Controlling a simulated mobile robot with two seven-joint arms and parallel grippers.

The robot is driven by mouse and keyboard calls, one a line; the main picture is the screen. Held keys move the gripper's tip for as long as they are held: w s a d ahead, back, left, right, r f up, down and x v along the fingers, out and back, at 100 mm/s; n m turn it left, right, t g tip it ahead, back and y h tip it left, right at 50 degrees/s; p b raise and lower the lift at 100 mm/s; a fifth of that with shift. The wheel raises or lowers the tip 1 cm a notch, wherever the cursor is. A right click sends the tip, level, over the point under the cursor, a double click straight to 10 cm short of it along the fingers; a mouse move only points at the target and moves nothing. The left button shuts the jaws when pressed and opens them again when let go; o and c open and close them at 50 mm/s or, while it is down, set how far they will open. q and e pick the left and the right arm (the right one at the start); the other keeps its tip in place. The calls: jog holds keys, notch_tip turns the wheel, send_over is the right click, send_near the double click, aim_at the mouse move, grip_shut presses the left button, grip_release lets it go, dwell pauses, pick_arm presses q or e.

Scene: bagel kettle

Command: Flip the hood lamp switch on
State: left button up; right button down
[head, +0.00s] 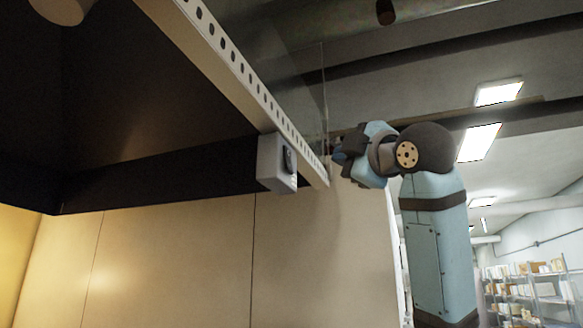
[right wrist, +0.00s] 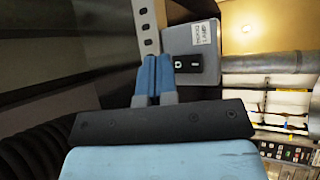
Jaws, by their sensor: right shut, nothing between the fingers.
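The hood lamp switch is a small grey box (head: 277,164) fixed under the hood's perforated rail in the head view. Its dark rocker (head: 288,158) faces right, toward my right arm. In the right wrist view the box (right wrist: 207,68) carries a label and a black rocker (right wrist: 187,64) with two white marks. I cannot tell which way the rocker is tipped. My right gripper (head: 340,153) is to the right of the box in the head view. In the right wrist view its blue fingers (right wrist: 157,62) are shut and empty, beside the rocker's left; contact cannot be told. My left gripper is not in view.
The hood's pale perforated rail (head: 237,68) runs diagonally above the box, with a clear pane (head: 300,70) beside it. A tan panelled wall (head: 180,265) is below. Shelves with boxes (head: 530,285) stand far right.

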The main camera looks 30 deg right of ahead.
jog(key=shift+w+a+f+p, duration=0.15)
jog(key=shift+w+a+f, duration=0.05)
jog(key=shift+w+a, duration=0.85)
jog(key=shift+w+a+f+p, duration=0.15)
jog(key=shift+w+a, duration=0.7)
jog(key=shift+w, duration=0.35)
jog(key=shift+w+a, duration=0.1)
dwell(0.3)
jog(key=shift+w+a, duration=0.2)
jog(key=shift+w, duration=0.05)
jog(key=shift+w+a+f, duration=0.1)
jog(key=shift+w+a, duration=0.1)
jog(key=shift+w, duration=0.05)
dwell(0.9)
jog(key=shift+s+d, duration=0.55)
jog(key=shift+s, duration=0.1)
dwell(0.3)
jog(key=s+d, duration=0.1)
jog(key=s, duration=0.1)
jog(key=s+d, duration=0.1)
jog(key=d, duration=0.1)
jog(key=shift+s+d+r, duration=0.1)
jog(key=shift+s+r, duration=0.3)
